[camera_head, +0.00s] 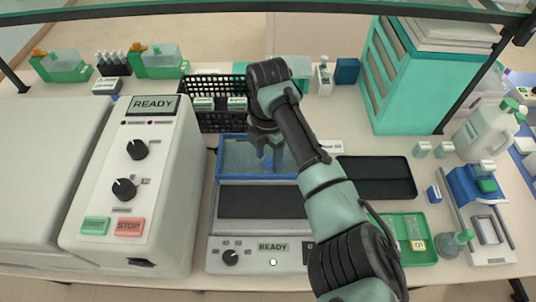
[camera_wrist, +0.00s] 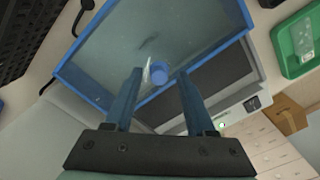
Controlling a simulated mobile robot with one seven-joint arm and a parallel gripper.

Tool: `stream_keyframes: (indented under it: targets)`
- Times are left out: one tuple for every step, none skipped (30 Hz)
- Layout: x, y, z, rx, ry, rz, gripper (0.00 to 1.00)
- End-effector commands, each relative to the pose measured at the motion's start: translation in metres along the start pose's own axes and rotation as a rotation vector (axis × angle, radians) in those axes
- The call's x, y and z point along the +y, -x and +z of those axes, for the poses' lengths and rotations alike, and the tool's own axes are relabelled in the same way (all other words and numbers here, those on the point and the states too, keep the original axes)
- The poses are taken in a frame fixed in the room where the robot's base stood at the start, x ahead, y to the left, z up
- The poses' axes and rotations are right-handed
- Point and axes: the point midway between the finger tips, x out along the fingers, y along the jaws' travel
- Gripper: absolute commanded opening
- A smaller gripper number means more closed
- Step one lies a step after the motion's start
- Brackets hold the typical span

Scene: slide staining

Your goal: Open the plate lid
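The plate lid (camera_head: 232,152) is a clear panel with a blue frame at the back of the white plate device (camera_head: 222,243). It appears tilted up, leaving the dark plate (camera_head: 255,203) uncovered in front of it. In the wrist view the lid (camera_wrist: 105,50) fills the upper middle, with the plate (camera_wrist: 215,78) beyond its lower edge. A blue knob (camera_wrist: 160,70) is on the lid near that edge. My gripper (camera_head: 269,160) is in front of the lid. Its fingers (camera_wrist: 160,73) are apart, with the knob between or just beyond their tips; contact cannot be told.
A white machine (camera_head: 185,190) with dials stands close on the left. A black basket (camera_head: 215,123) is behind the lid. A black tray (camera_head: 375,178) and a green tray (camera_head: 425,255) lie to the right, with a teal cabinet (camera_head: 400,90) at the back right.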

Motion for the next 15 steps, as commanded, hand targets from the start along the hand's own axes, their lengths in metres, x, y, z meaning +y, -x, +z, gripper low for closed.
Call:
stream_keyframes:
  targets:
    - [0.000,0.000,0.000,0.001,0.000,0.000,0.55]
    - [0.000,0.000,0.000,0.001,0.000,0.000,0.55]
    - [0.000,0.000,0.000,0.001,0.001,0.000,0.55]
    - [0.000,0.000,-0.001,0.001,0.001,0.000,0.55]
    - [0.000,0.000,-0.001,0.001,0.001,0.000,0.55]
    - [0.000,0.001,0.000,0.001,0.001,0.001,0.55]
    - [0.001,0.003,0.000,0.000,0.001,0.001,0.55]
    - [0.001,0.005,0.000,0.000,0.001,0.002,0.55]
    - [0.001,0.009,0.000,0.000,0.001,0.003,0.55]
    - [0.001,0.013,0.000,0.000,0.001,0.002,0.55]
    - [0.001,0.018,0.000,-0.001,0.002,0.004,0.55]
    - [0.001,0.025,0.000,-0.001,0.002,0.004,0.55]
    - [0.001,0.031,0.000,-0.002,0.002,0.004,0.55]
    - [0.001,0.038,0.000,-0.002,0.002,0.004,0.55]
    - [0.001,0.047,0.000,-0.002,0.001,0.004,0.55]
